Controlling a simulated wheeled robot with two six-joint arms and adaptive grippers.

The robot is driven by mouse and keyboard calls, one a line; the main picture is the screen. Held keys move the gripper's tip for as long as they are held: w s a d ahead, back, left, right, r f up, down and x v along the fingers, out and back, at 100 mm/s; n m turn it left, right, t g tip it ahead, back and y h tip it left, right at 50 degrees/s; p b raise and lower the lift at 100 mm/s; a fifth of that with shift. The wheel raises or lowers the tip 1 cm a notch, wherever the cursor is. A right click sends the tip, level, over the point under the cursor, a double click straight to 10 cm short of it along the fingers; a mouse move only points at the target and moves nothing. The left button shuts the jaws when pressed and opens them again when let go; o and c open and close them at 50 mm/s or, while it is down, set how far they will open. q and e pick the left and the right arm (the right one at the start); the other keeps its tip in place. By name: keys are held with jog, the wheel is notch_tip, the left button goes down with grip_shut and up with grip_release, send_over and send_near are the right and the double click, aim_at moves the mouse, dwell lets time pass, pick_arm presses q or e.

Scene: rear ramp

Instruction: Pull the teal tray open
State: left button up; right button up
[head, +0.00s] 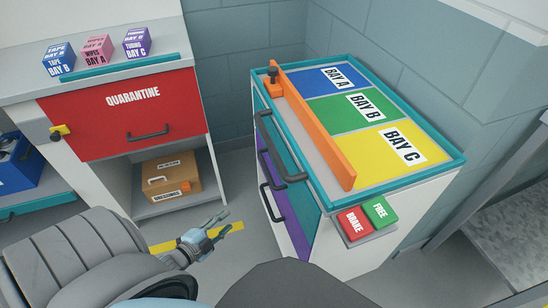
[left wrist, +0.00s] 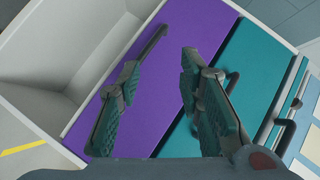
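The teal tray (head: 301,197) is the teal front on the left side of the bay cart, above a purple front (head: 276,190). It looks flush with the cart, and dark bar handles stand out from this side. In the left wrist view the teal front (left wrist: 247,60) fills the right half, with a dark handle (left wrist: 231,80) partly behind one finger. My left gripper (head: 232,219) is open and empty, left of the cart and apart from it. In the left wrist view its spread fingers (left wrist: 157,66) overlap the purple and teal fronts. My right gripper is not in view.
The cart top (head: 408,173) has blue, green and yellow bays and an orange bar (head: 318,135). Red and green buttons (head: 367,217) sit at its near corner. A quarantine cabinet (head: 170,105) with a cardboard box (head: 170,183) stands left. Floor between them is clear.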

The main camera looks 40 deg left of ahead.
aim_at(266, 167)
pick_arm(q)
jog(key=w+d+r+m+t+h+b, duration=0.1)
jog(key=w+r+m+t+h+b, duration=0.35)
jog(key=r+m, duration=0.4)
jog(key=shift+t+h, duration=0.25)
jog(key=shift+t, duration=0.2)
jog(key=x, duration=0.4)
jog(key=b+x, duration=0.1)
jog(key=x, duration=0.4)
jog(key=r+x, duration=0.1)
jog(key=x, duration=0.3)
jog(key=shift+w, duration=0.15)
jog(key=shift+w+d+r, duration=0.1)
jog(key=shift+w+r, duration=0.1)
jog(key=shift+w, duration=0.2)
grip_shut()
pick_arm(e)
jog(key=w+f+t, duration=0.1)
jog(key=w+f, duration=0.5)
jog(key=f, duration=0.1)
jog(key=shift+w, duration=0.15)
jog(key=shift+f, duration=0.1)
